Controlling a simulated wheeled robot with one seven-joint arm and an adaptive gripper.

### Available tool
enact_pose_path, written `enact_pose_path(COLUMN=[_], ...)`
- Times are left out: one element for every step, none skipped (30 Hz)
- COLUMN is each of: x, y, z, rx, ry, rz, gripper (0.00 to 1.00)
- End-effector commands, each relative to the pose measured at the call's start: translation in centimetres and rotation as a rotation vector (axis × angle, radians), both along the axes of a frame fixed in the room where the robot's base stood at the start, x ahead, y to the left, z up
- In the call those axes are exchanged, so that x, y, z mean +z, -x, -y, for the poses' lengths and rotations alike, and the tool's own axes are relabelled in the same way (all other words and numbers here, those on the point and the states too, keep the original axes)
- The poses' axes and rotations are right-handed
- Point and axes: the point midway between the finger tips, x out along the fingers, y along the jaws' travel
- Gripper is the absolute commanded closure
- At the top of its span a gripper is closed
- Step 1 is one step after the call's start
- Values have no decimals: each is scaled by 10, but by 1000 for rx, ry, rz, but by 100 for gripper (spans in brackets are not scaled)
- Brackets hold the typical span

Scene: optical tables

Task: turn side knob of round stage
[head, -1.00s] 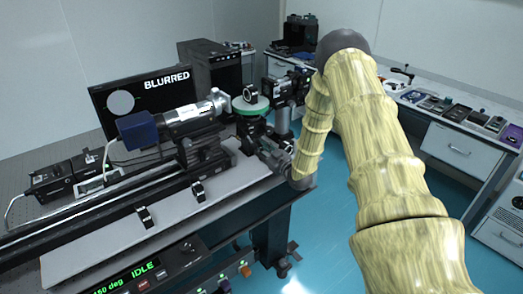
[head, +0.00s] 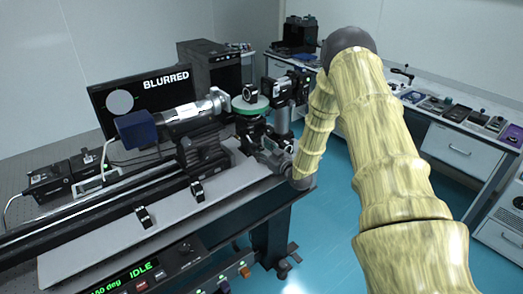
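The round stage (head: 249,106) has a green disc top with a dark ring-shaped mount standing on it. It sits at the far right end of the optical table. My gripper (head: 268,153) reaches in from the right, low beside the stage's base. The gripper is small and dark here, and its fingers blend with the parts around them. I cannot tell whether it is open or shut, or whether it touches the side knob. The side knob itself cannot be made out.
A monitor (head: 112,101) reading "BLURRED" stands behind the rail. A blue-ended cylinder (head: 138,129) on a mount is left of the stage. A control panel (head: 185,250) reads "IDLE". Blue floor lies open at right.

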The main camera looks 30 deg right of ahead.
Motion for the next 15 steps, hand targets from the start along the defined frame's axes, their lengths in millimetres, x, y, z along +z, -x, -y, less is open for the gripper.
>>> enact_pose_path(x=[0, 0, 0, 0, 0, 0, 0, 0, -1, -1, -1, 0, 0, 0, 0], y=[0, 0, 0, 1, 2, 4, 6, 9, 14, 18, 22, 29, 34, 40, 47], z=[0, 0, 0, 0, 0, 0, 1, 1, 2, 2, 2, 3, 3, 4, 5], rx=[0, 0, 0, 0, 0, 0, 0, 0, 0, -1, -1, -2, -2, -2, -2], ry=[0, 0, 0, 0, 0, 0, 0, 0, 0, -1, -2, -2, -3, -2, -2], rz=[0, 0, 0, 0, 0, 0, 0, -1, -2, -2, -2, -1, -2, -2, -1], gripper=[51, 51, 51, 51, 51, 51, 51, 51, 51, 51, 51, 51, 51, 51, 51])
